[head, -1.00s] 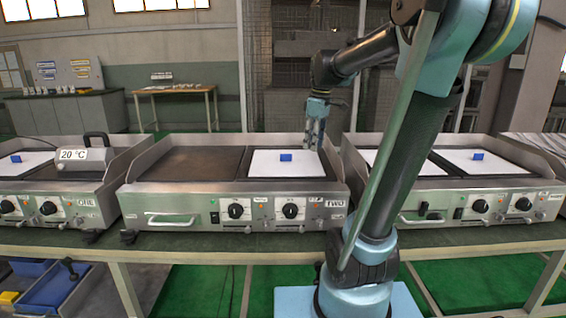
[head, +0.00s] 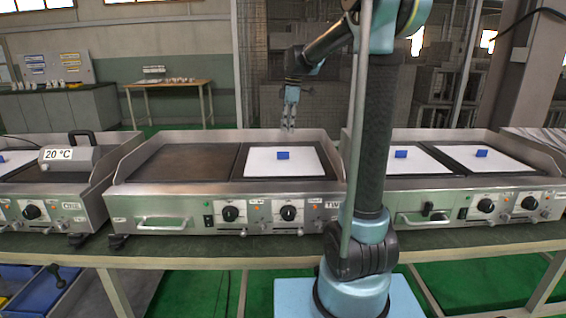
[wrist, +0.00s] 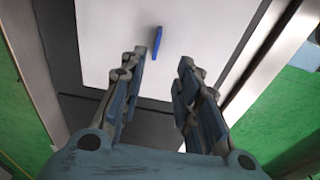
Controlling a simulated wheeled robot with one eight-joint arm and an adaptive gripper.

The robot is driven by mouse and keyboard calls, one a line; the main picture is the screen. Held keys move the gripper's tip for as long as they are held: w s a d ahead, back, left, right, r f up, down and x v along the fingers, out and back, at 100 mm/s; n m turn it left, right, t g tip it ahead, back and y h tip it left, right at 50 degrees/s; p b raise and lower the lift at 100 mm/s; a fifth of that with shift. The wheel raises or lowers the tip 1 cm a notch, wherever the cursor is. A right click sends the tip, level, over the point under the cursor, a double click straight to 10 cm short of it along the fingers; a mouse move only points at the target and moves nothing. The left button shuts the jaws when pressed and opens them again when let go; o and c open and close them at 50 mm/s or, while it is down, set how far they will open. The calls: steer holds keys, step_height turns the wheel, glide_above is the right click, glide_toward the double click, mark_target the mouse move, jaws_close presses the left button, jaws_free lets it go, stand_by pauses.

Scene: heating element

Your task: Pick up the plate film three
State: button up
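White plate films with blue grips lie flat on the griddles. On the right-hand griddle (head: 420,190) there are two, a left film (head: 425,162) partly behind my arm and a right film (head: 495,162). I cannot read a label THREE there. Another film (head: 262,168) lies on the right half of the middle griddle, marked TWO. My gripper (head: 288,127) hangs above the back of that middle griddle, fingers pointing down. In the wrist view my gripper (wrist: 163,60) is open and empty, with a white film (wrist: 205,25) and its blue grip (wrist: 156,42) below and beyond the fingertips.
The left griddle, marked ONE (head: 72,206), carries a metal block reading 20 °C (head: 68,157). The middle griddle's left plate (head: 180,162) is bare. Raised metal side walls and backs border the griddles. They stand on a long dark table (head: 200,245).

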glide_above(283, 156)
steer(key=d, duration=0.1)
step_height(283, 156, down, 7)
steer(key=shift+r, duration=0.1)
steer(key=f, duration=0.4)
steer(key=shift+w+a+f, duration=0.15)
steer(key=shift+w+a, duration=0.15)
steer(key=shift+a, duration=0.1)
steer(key=shift+f, duration=0.5)
jaws_close()
